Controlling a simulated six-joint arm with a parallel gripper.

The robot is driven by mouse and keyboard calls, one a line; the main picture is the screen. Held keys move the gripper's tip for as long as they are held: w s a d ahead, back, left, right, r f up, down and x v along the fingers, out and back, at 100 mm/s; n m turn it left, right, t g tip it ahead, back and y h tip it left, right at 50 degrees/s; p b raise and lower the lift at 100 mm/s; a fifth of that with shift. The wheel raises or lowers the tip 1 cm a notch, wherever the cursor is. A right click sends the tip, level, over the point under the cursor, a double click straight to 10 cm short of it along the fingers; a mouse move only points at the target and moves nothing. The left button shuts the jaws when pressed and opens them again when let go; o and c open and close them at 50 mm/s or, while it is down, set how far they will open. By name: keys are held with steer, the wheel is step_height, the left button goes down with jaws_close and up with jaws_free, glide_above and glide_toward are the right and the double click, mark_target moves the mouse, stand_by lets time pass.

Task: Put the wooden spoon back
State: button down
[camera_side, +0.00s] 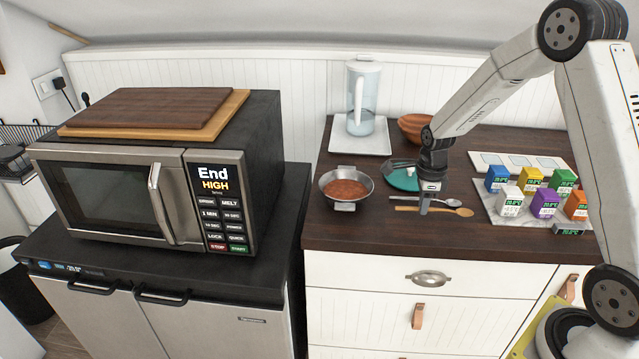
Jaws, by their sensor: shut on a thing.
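The wooden spoon (464,212) lies level at the front of the dark wooden counter, its bowl to the right and its handle to the left. My gripper (424,209) points straight down with its fingers at the middle of the handle, shut on the wooden spoon. The fingers hide a short stretch of the handle. Whether the spoon touches the counter or is slightly raised, I cannot tell. A metal spoon (453,202) lies just behind it, roughly parallel, also partly hidden by my gripper.
A metal pan of red sauce (325,184) stands left of my gripper. A teal round thing (402,180) and a brown bowl (411,124) are behind. A water jug (361,97) stands on a white tray (342,146). Coloured boxes stand on a marbled board (487,203) at right.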

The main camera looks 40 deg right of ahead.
steer(key=shift+f, duration=1.15)
steer(key=shift+f, duration=0.15)
steer(key=c, duration=0.7)
jaws_free()
steer(key=shift+o, duration=0.2)
step_height(320, 180, up, 12)
